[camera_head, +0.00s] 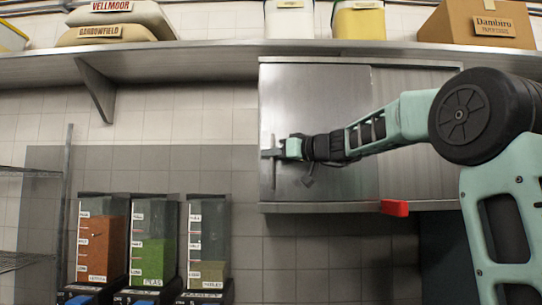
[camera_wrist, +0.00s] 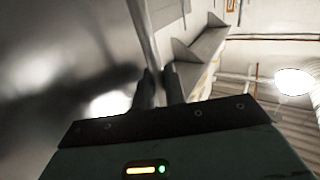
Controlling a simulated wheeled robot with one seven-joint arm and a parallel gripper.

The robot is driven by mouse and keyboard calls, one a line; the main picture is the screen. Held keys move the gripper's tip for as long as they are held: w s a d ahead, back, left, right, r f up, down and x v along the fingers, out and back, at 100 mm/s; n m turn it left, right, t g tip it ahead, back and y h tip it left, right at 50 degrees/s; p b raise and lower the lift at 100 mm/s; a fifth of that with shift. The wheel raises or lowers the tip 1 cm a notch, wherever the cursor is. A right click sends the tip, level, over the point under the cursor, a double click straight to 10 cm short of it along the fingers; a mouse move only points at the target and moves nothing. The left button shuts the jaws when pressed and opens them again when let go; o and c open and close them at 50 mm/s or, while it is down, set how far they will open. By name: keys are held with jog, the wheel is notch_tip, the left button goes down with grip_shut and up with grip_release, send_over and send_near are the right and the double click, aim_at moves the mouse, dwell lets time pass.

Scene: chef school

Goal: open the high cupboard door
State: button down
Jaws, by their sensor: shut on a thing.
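The high cupboard (camera_head: 320,90) is a steel wall cabinet under the shelf, with two door panels side by side; the left door shows no visible gap in the head view. Its vertical bar handle (camera_head: 273,180) is near the left edge, low on the left door. My gripper (camera_head: 276,152) reaches in from the right and is shut on this handle. In the wrist view the handle (camera_wrist: 146,40) runs up between my two fingertips (camera_wrist: 160,82), with the shiny door (camera_wrist: 50,70) on the left. The fingers hide part of the handle.
A steel shelf (camera_head: 200,48) above the cupboard holds sacks (camera_head: 120,18), yellow-and-white containers (camera_head: 358,20) and a cardboard box (camera_head: 478,24). A red object (camera_head: 394,208) sits at the cupboard's lower edge. Several food dispensers (camera_head: 153,240) stand below left.

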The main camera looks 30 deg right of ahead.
jog(key=s+d+b, duration=0.5)
jog(key=s+d, duration=0.3)
jog(key=d, duration=0.4)
jog(key=s+d+b, duration=0.5)
jog(key=s+d, duration=0.3)
jog(key=d, duration=0.4)
jog(key=shift+s+d, duration=0.3)
jog(key=shift+s, duration=0.05)
jog(key=c, duration=1.8)
grip_release()
jog(key=shift+b, duration=0.3)
jog(key=v, duration=1.7)
jog(key=shift+s, duration=0.2)
